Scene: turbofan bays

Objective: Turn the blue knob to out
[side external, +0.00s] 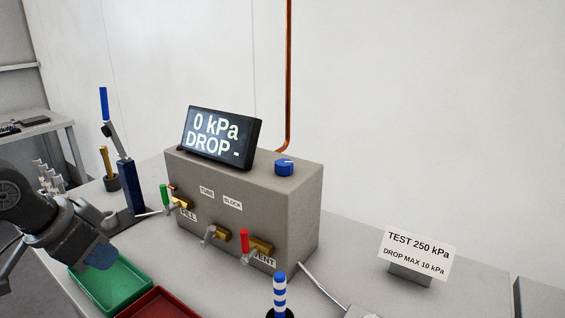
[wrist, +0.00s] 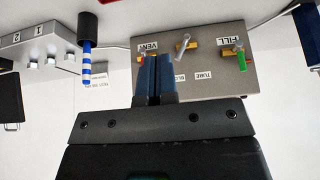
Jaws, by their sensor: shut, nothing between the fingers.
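The blue knob (side external: 284,167) sits on top of the grey box (side external: 300,210), near its right end. A small pale mark shows on the knob's top; I cannot read any position labels around it. The knob does not show in the wrist view, where the box front (wrist: 215,82) is seen past my fingers. My gripper (side external: 97,257) is at the lower left in the side view, over the green tray and well apart from the knob. Its blue fingers (wrist: 154,75) are together and empty in the wrist view.
The box front carries the green-handled FILL valve (side external: 165,196), a middle valve (side external: 212,235) and the red-handled VENT valve (side external: 245,243). A display (side external: 221,138) reads 0 kPa, DROP -. A blue-and-white striped post (side external: 280,292) stands in front. Green (side external: 125,292) and red trays lie lower left.

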